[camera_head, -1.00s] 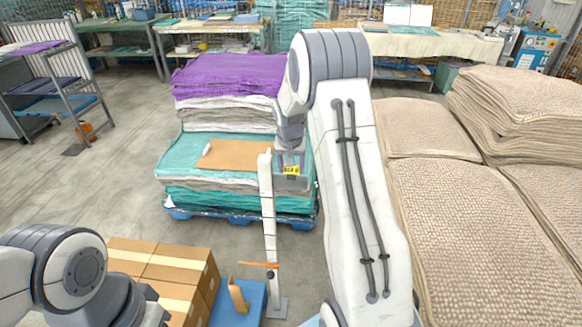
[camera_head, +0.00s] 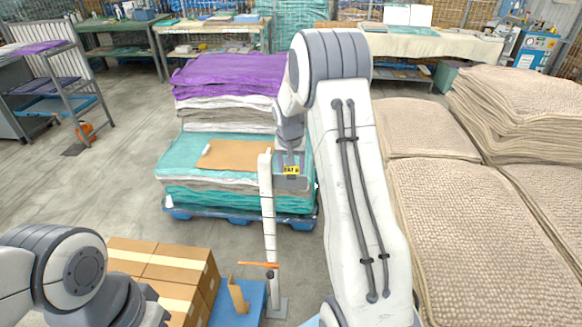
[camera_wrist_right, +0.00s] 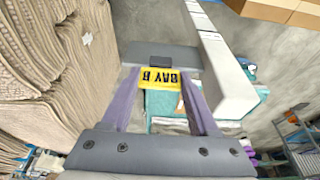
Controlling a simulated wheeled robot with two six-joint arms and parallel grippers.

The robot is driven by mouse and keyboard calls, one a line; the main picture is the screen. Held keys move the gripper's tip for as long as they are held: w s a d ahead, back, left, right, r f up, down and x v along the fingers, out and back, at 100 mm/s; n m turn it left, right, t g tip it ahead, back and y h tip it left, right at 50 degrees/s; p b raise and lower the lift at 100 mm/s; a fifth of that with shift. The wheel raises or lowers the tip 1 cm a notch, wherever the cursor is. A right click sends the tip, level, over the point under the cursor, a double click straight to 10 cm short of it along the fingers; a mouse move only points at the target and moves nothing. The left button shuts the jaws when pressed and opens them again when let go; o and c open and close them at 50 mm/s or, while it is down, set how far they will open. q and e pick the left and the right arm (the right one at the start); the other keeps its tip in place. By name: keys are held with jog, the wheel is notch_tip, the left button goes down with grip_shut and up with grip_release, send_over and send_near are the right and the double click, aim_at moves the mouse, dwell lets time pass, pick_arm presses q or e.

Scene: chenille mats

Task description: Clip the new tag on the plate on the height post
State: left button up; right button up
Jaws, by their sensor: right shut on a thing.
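The yellow tag (camera_head: 291,170), lettered BAY B in the right wrist view (camera_wrist_right: 160,79), is between the fingertips of my right gripper (camera_head: 290,160). The gripper is shut on it. The white height post (camera_head: 268,215) stands upright, just left of the tag in the head view; it also shows in the right wrist view (camera_wrist_right: 226,75). The grey plate (camera_head: 293,184) is at the post's upper end, right by the tag. In the wrist view the plate (camera_wrist_right: 190,58) lies beyond the tag; contact cannot be told. My left gripper (camera_head: 155,308) is low at left, its jaws unclear.
A blue pallet (camera_head: 240,216) with stacked teal, white and purple mats stands behind the post. Cardboard boxes (camera_head: 165,268) and a blue surface (camera_head: 235,308) lie at its front left. Beige mat stacks (camera_head: 475,225) fill the right.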

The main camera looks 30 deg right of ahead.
aim_at(291, 175)
jog(key=shift+s+f, duration=0.1)
jog(key=shift+f, duration=0.1)
jog(key=o, duration=1.1)
jog(key=shift+o, duration=0.5)
jog(key=shift+r, duration=0.1)
jog(key=shift+r+p, duration=2.3)
jog(key=shift+r, duration=0.75)
